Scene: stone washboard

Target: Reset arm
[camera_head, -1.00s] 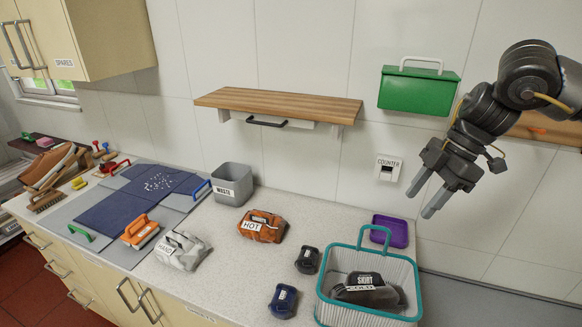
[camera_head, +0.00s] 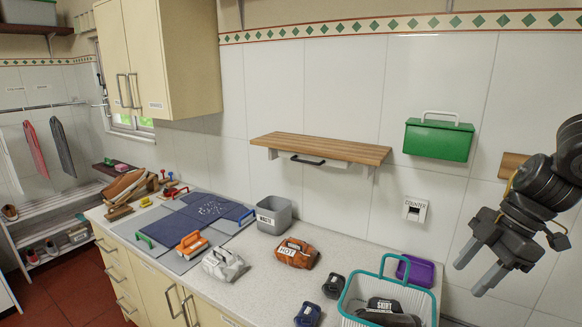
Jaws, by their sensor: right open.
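My right arm comes in from the right edge. My right gripper (camera_head: 473,275) is open and empty, its two grey fingers pointing down and left. It hangs in front of the wall, to the right of the basket (camera_head: 382,270) and the purple tray (camera_head: 416,271), apart from both in the picture. My left gripper is not in view.
The counter (camera_head: 252,300) holds a grey bin (camera_head: 273,215), an orange bundle labelled HOT (camera_head: 297,253), a pale bundle (camera_head: 224,264) and dark cloth on a washboard (camera_head: 203,219). A wooden shelf (camera_head: 320,148) and green box (camera_head: 438,140) are on the wall.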

